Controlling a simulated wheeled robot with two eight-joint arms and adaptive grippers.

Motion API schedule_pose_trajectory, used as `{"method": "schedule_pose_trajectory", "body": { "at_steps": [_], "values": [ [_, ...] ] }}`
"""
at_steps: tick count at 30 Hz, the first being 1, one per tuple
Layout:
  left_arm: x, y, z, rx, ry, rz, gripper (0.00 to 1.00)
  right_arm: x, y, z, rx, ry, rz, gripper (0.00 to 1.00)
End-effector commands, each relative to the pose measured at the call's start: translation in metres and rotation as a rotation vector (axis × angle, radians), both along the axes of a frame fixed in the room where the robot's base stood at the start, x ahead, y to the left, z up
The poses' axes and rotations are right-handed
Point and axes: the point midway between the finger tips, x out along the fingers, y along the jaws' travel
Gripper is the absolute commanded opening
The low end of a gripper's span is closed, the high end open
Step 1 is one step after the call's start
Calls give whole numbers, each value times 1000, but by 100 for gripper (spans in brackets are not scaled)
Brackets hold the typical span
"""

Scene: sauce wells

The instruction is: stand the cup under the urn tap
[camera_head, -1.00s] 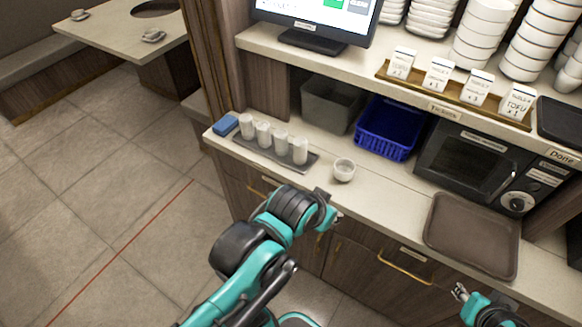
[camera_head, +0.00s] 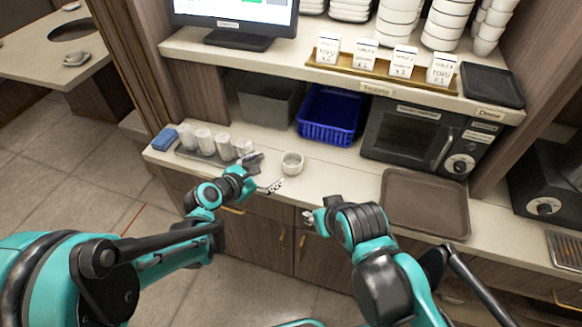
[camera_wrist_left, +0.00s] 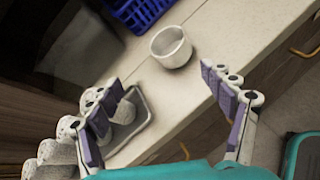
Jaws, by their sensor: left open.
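The small white cup (camera_head: 292,163) stands upright on the counter, right of the row of white cylinders. My left gripper (camera_head: 265,173) is open just left of the cup in the head view, its fingers apart and empty. In the left wrist view the cup (camera_wrist_left: 171,47) lies beyond the open left gripper (camera_wrist_left: 155,88), not between its fingers. My right gripper (camera_head: 310,217) is at the counter's front edge, below the cup in the picture; its fingers are too small to read. A dark appliance (camera_head: 545,190) with a drip grate (camera_head: 566,250) stands at the far right; no tap is clearly visible.
Several white cylinders stand on a grey tray (camera_head: 190,153), close to my left gripper. A brown tray (camera_head: 425,203) lies right of the cup. Behind are a blue basket (camera_head: 330,115), a grey bin (camera_head: 268,98) and a black oven (camera_head: 412,135). A shelf overhangs them.

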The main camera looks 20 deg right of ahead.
Motion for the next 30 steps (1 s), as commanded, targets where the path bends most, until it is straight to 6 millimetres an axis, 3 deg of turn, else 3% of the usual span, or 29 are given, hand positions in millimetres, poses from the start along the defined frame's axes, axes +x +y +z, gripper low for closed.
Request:
{"method": "schedule_pose_trajectory", "body": {
  "at_steps": [3, 8, 23, 30],
  "values": [
    [8, -24, -18, -177, 124, 65, 82, 0, 0, -3, 0, 0, 0, 40],
    [12, -39, -29, -290, 213, 105, 82, 0, 0, -5, 0, 0, 0, 40],
    [45, -77, -60, -303, 223, 109, 82, 0, 0, -28, 0, 0, 0, 40],
    [57, -92, -64, -302, 223, 110, 82, 0, 0, -31, 0, 0, 0, 40]
  ]
}}
